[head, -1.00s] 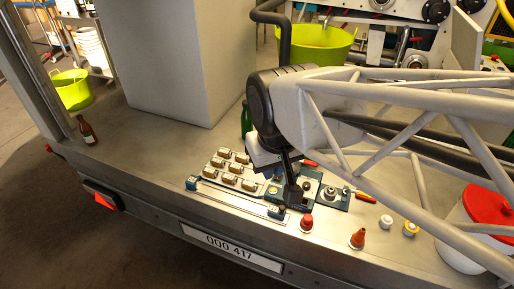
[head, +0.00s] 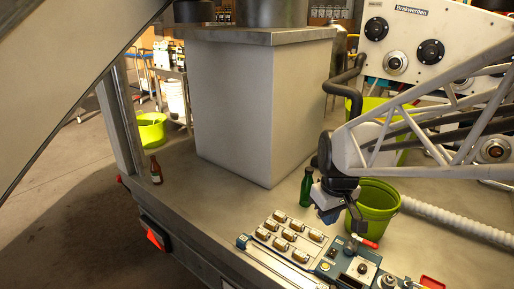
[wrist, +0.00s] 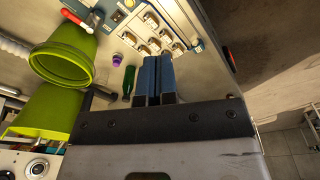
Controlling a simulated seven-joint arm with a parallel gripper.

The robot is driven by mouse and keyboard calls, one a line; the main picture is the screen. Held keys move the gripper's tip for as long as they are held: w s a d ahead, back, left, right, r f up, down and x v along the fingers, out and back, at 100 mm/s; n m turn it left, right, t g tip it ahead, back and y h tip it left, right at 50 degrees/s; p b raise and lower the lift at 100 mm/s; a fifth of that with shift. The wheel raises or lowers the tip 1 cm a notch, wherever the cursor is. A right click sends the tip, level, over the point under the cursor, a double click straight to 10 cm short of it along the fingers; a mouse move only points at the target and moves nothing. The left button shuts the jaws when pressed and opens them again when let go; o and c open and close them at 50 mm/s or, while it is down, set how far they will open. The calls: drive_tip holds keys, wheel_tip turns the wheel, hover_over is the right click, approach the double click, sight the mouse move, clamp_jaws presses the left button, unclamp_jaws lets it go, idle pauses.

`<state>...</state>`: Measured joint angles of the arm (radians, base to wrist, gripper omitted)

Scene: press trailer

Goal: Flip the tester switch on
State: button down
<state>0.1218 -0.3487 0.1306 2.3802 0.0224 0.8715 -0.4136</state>
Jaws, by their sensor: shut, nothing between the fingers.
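The tester appears to be the teal panel (head: 345,262) at the bottom of the head view, with a small dark switch (head: 331,253) and a round knob (head: 362,268). It also shows at the top of the wrist view (wrist: 118,14). The switch is too small to tell its position. My gripper (head: 328,214) hangs above the bench, behind the panel and apart from it. Its blue fingers show side by side in the wrist view (wrist: 157,82), shut and empty.
Several tan blocks (head: 289,232) sit in rows beside the panel. A green bottle (head: 307,187) and a green bucket (head: 375,205) stand close to my gripper. A red-handled tool (head: 365,241) lies behind the panel. A large grey box (head: 260,110) stands at the back.

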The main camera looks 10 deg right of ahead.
drive_tip(key=w+d+f+n+g, duration=0.1)
drive_tip(key=w+d+f+n, duration=0.2)
drive_tip(key=w+d+f, duration=0.55)
drive_tip(key=n+g+y, duration=0.1)
drive_tip(key=n, duration=0.2)
hover_over(332, 252)
wheel_tip(332, 252, down, 11)
drive_tip(key=shift+w+d, duration=0.15)
drive_tip(key=shift+d, duration=0.2)
drive_tip(key=shift+s+a+f, duration=0.2)
drive_tip(key=shift+f, duration=2.1)
drive_tip(key=shift+s+a+f, duration=0.2)
drive_tip(key=shift+a+f, duration=0.05)
drive_tip(key=shift+f, duration=2.1)
drive_tip(key=shift+s+a+f, duration=0.2)
drive_tip(key=shift+f, duration=2.1)
drive_tip(key=shift+f, duration=0.2)
drive_tip(key=shift+w+d+r, duration=0.3)
drive_tip(key=shift+w+d, duration=0.15)
drive_tip(key=shift+d, duration=0.05)
drive_tip(key=shift+r, duration=0.2)
